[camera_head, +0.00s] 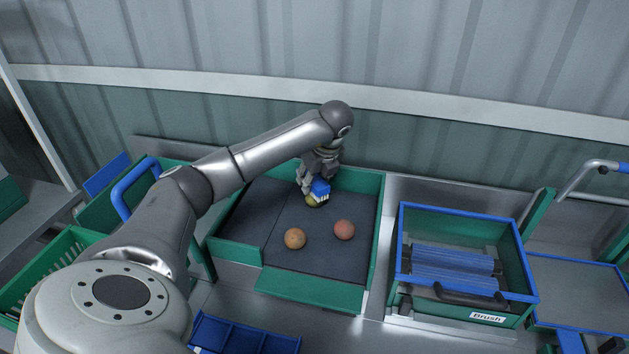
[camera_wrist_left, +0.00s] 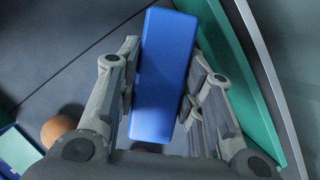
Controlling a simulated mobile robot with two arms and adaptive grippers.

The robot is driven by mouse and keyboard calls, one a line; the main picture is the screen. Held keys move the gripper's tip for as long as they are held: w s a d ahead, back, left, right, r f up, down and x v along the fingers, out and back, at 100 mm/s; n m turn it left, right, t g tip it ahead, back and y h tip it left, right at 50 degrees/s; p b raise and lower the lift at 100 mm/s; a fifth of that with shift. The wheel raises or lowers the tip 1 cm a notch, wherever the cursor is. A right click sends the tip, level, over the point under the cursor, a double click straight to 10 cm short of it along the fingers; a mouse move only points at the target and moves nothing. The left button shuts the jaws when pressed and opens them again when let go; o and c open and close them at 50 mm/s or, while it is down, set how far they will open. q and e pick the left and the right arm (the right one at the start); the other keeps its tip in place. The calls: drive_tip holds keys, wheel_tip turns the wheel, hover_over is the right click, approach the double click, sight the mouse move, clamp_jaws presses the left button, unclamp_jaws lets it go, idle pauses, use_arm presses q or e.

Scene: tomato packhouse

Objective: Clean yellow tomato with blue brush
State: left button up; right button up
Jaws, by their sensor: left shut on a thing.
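My left gripper (camera_head: 311,182) is shut on the blue brush (camera_head: 320,188) and holds it over the dark mat, near the back of the green-walled tray (camera_head: 374,215). The yellow tomato (camera_head: 312,202) sits right under the brush's pale bristles and is partly hidden by them. They look to be touching. In the left wrist view the brush's blue back (camera_wrist_left: 163,75) stands between both fingers of the left gripper (camera_wrist_left: 160,95); the bristles and the yellow tomato are hidden there. My right gripper is not in view.
An orange tomato (camera_head: 295,238) and a reddish tomato (camera_head: 344,230) lie on the mat, in front of the brush. To the right stands a blue-rimmed bin labelled "Brush" (camera_head: 487,317). Green crates (camera_head: 72,240) stand at left. A metal wall (camera_head: 430,150) rises behind.

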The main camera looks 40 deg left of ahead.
sight(320, 184)
use_arm(q)
drive_tip(key=shift+w+a, duration=0.15)
drive_tip(key=shift+a, duration=0.5)
drive_tip(key=shift+d, duration=0.65)
drive_tip(key=shift+s+d, duration=0.3)
drive_tip(key=shift+d, duration=0.45)
drive_tip(key=shift+s+d, duration=0.3)
drive_tip(key=shift+d, duration=0.45)
drive_tip(key=shift+a, duration=0.1)
drive_tip(key=shift+w+a, duration=0.15)
drive_tip(key=shift+a, duration=0.25)
drive_tip(key=shift+w+a+b, duration=0.25)
drive_tip(key=shift+a+b, duration=0.05)
drive_tip(key=shift+a, duration=0.55)
drive_tip(key=shift+w+a+b, duration=0.2)
drive_tip(key=shift+a+b, duration=0.1)
drive_tip(key=shift+a, duration=0.5)
drive_tip(key=shift+s+d, duration=0.2)
drive_tip(key=shift+d, duration=0.5)
drive_tip(key=shift+s+d, duration=0.2)
drive_tip(key=shift+d, duration=0.55)
drive_tip(key=shift+s+d, duration=0.2)
drive_tip(key=shift+d, duration=0.5)
